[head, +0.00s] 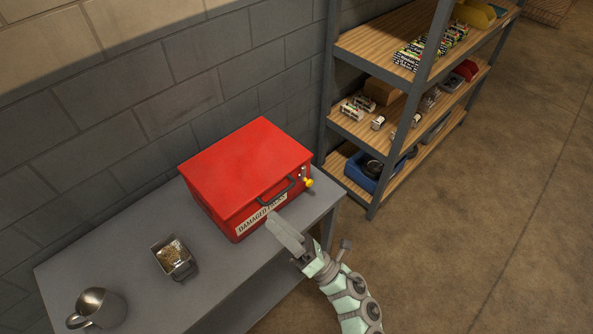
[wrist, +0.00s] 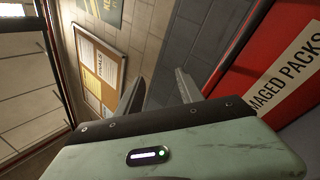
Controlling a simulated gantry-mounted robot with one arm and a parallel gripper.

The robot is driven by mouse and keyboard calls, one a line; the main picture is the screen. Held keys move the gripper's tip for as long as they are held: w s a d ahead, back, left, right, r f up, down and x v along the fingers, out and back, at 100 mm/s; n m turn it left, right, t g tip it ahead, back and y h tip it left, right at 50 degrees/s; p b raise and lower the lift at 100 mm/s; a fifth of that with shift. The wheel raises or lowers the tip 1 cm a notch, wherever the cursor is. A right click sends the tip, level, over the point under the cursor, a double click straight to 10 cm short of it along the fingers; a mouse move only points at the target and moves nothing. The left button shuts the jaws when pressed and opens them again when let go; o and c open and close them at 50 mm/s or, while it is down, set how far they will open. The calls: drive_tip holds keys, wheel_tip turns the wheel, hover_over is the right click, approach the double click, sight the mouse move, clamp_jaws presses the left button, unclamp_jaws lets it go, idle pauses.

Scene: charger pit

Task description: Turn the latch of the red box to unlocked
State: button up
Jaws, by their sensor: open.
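The red box (head: 245,165) stands shut on the grey bench, with a white label reading "DAMAGED PACKS" and a dark handle (head: 276,192) on its front. A small yellow latch (head: 308,182) sits near the front's right end; its exact turn is too small to tell. My gripper (head: 277,226) is in front of the box, below the handle and left of the latch, apart from the latch. In the wrist view, my gripper's two fingers (wrist: 158,88) are spread with nothing between them. The red box's front (wrist: 278,70) with its label is to their right; the latch does not show there.
The grey bench (head: 120,245) also holds a small metal bin (head: 174,258) with brownish contents and a metal jug (head: 97,309). A shelf unit (head: 385,130) with packs and bins stands right of the bench. A brick wall (head: 110,95) is behind. The floor (head: 480,230) at right is clear.

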drive_tip(key=w+d+f+n+h+b, duration=0.2)
drive_tip(key=w+d+f+n+h, duration=0.25)
drive_tip(key=w+d+f, duration=0.35)
drive_tip(key=n+h, duration=0.4)
approach(311, 183)
drive_tip(key=shift+y, duration=0.35)
drive_tip(key=x, duration=0.3)
drive_tip(key=b+x, duration=0.1)
drive_tip(key=x, duration=0.3)
drive_tip(key=b+x, duration=0.1)
drive_tip(key=x, duration=0.2)
drive_tip(key=shift+w+a+f, duration=0.15)
drive_tip(key=shift+w+f, duration=0.1)
drive_tip(key=shift+f, duration=0.05)
drive_tip(key=shift+c, duration=0.5)
clamp_jaws()
